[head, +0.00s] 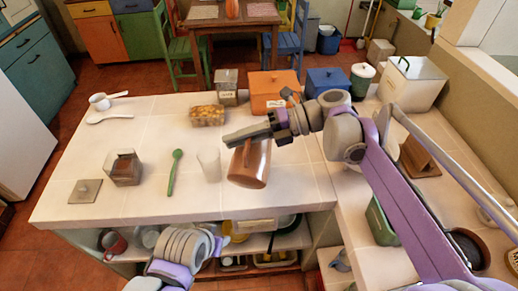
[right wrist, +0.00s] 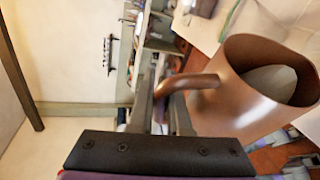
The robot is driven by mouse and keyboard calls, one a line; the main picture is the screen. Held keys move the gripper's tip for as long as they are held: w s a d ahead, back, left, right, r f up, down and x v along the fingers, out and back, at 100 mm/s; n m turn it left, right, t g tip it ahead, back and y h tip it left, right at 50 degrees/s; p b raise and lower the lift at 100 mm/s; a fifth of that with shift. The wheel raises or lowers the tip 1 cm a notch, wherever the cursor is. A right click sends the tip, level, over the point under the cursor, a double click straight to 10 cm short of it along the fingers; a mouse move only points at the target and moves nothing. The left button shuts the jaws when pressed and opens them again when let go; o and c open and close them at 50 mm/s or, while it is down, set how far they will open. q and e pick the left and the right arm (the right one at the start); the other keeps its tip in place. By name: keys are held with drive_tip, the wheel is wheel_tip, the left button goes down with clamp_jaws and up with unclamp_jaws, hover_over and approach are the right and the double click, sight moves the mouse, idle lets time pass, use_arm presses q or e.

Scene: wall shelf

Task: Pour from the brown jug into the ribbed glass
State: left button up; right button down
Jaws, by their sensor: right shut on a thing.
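The brown jug (head: 252,168) is held at the middle of the counter, just right of the ribbed glass (head: 208,163). My right gripper (head: 243,135) is shut on the jug's handle. In the right wrist view the jug (right wrist: 235,100) and its handle (right wrist: 195,84) show close up, with a pale grey surface inside the mouth. The jug looks slightly tilted in the head view; whether its base touches the counter is hard to tell. The clear glass stands upright, apart from the gripper.
A green spoon (head: 174,171) lies left of the glass. Clear counter lies between the spoon and the glass box.

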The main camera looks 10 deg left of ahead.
sight(233, 174)
drive_tip(key=shift+s+f+n, duration=0.25)
drive_tip(key=shift+s+n, duration=0.15)
drive_tip(key=shift+s, duration=0.55)
drive_tip(key=shift+s+f+t, duration=0.15)
drive_tip(key=shift+f+t, duration=0.15)
drive_tip(key=shift+s+f+n, duration=0.25)
drive_tip(key=shift+n, duration=0.15)
drive_tip(key=s+f+n, duration=0.1)
drive_tip(key=f+t+p, duration=0.1)
drive_tip(key=s+f+n+t, duration=0.1)
drive_tip(key=f, duration=0.1)
drive_tip(key=shift+s+n+h, duration=0.3)
drive_tip(key=shift+h, duration=0.1)
use_arm(q)
drive_tip(key=shift+s+f+b, duration=0.2)
drive_tip(key=shift+f+b, duration=0.65)
drive_tip(key=shift+b, duration=0.05)
drive_tip(key=shift+s+f+b, duration=0.25)
drive_tip(key=shift+f+b, duration=0.55)
drive_tip(key=shift+b, duration=0.05)
drive_tip(key=shift+s+f+b, duration=0.2)
drive_tip(key=shift+f+b, duration=0.65)
drive_tip(key=shift+b, duration=0.05)
use_arm(e)
drive_tip(key=s+f+n+t, duration=0.5)
drive_tip(key=s+f+n, duration=0.1)
drive_tip(key=f, duration=0.5)
drive_tip(key=shift+s, duration=0.4)
drive_tip(key=shift+d, duration=0.1)
